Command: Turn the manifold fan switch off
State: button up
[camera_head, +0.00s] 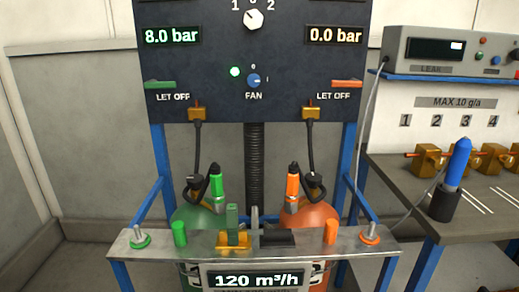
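The fan switch (254,80) is a small blue knob on the dark panel, above the label FAN. Marks 0 and I stand above it and to its right. The knob's pointer seems to face right towards the I, but it is small. A green lamp (235,71) glows just left of the knob. A display (258,281) at the front of the stand reads 120 m³/h. My gripper is not in view.
Green (160,84) and orange (347,83) LET OFF levers flank the switch. A white selector (253,19) sits above. Hoses hang below the panel to green and orange cylinders. A metal shelf (347,246) with fittings stands in front. A workbench (408,187) is at right.

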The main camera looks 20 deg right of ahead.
aim_at(254, 79)
jog(key=i+z, duration=0.1)
jog(key=z, duration=0.3)
jog(key=i+z, duration=0.1)
jog(key=z, duration=0.25)
jog(key=i+j+z, duration=0.1)
jog(key=z, duration=0.3)
jog(key=j+z, duration=0.1)
jog(key=z, duration=0.25)
jog(key=i, duration=0.05)
